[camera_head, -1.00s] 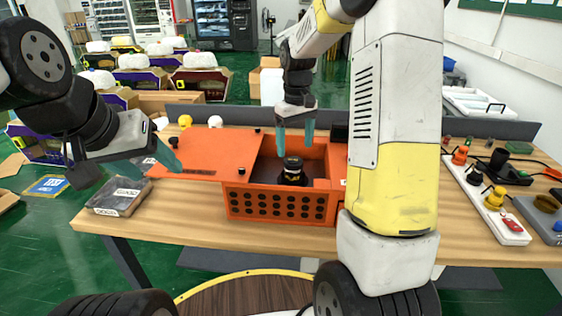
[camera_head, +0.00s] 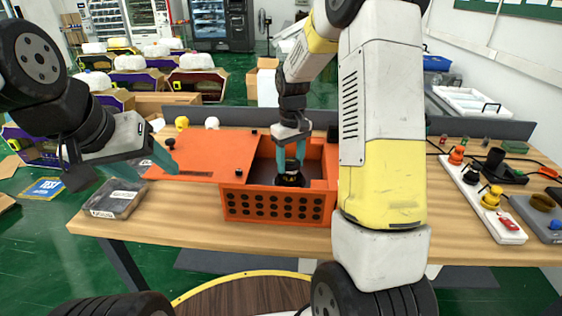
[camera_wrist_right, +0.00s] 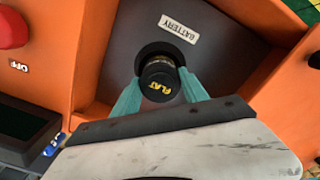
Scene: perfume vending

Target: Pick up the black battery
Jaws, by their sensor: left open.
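The black battery (camera_wrist_right: 160,82) is a short cylinder with yellow "FLAT" lettering on its top, seen in the right wrist view. It stands upright in a dark round socket inside the orange box (camera_head: 278,206), next to a "BATTERY" label (camera_wrist_right: 179,29). In the head view it (camera_head: 290,179) is partly hidden by my fingers. My right gripper (camera_head: 291,159) reaches down into the box, its teal fingers closed in against both sides of the battery. My left gripper (camera_head: 125,172) is open and empty, left of the box above the table.
A grey case (camera_head: 115,198) lies at the table's left. A white power strip (camera_head: 483,198) with coloured plugs is at the right. A dark grey barrier (camera_head: 420,130) runs along the back edge.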

